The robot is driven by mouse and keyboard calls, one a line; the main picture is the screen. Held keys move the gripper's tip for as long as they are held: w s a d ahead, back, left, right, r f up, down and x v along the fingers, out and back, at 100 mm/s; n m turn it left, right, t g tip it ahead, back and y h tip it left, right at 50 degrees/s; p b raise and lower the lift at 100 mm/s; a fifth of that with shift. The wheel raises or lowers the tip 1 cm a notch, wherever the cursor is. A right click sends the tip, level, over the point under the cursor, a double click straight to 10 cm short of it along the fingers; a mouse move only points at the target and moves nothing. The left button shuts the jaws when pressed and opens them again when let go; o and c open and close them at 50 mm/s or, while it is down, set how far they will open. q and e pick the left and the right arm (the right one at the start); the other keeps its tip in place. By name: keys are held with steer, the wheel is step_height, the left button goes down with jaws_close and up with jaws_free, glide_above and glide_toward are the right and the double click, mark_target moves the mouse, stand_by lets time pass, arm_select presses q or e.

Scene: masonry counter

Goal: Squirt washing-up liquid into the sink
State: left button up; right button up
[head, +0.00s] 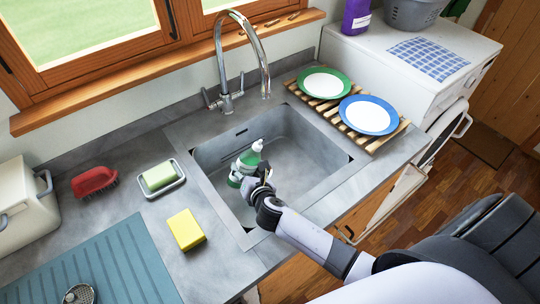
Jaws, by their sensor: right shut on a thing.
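My right gripper (258,184) is shut on a green and white washing-up liquid bottle (247,158). A chrome tap (262,60) arches at the back of the sink. My left gripper does not show.
A yellow sponge (186,230), soap dish (163,182) and red brush (94,181) lie left of the sink. Plates, one green-rimmed (325,83) and one blue-rimmed (368,115), rest on a wooden rack (396,133) to the right. A blue mat (124,262) lies at front left.

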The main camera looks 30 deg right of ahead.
mark_target(240, 165)
steer(key=shift+d+f+m+b, duration=0.1)
steer(key=shift+f+m+b, duration=0.05)
steer(key=shift+m+b, duration=0.3)
steer(key=shift+m+y+b, duration=0.25)
steer(key=shift+y+b, duration=0.1)
steer(key=shift+y, duration=0.05)
steer(key=shift+r, duration=0.25)
steer(key=shift+a+r+m+y, duration=0.3)
steer(key=shift+r+m+y, duration=0.1)
steer(key=shift+m, duration=0.1)
steer(key=shift+w+a+f+m+t+y+b, duration=0.15)
steer(key=shift+a+f+m+t+y+b, duration=0.15)
steer(key=shift+a+m+y+b, duration=0.45)
step_height(240, 165, up, 2)
steer(key=shift+d+r+p, duration=0.1)
steer(key=shift+r+p, duration=0.15)
steer(key=shift+p, duration=0.45)
steer(key=shift+r, duration=0.35)
steer(key=shift+f, duration=0.2)
steer(key=shift+r, duration=0.1)
steer(key=shift+r+m, duration=0.1)
steer(key=shift+m, duration=0.15)
steer(key=shift+w+r, duration=0.1)
steer(key=shift+a+r, duration=0.2)
steer(key=shift+r, duration=0.05)
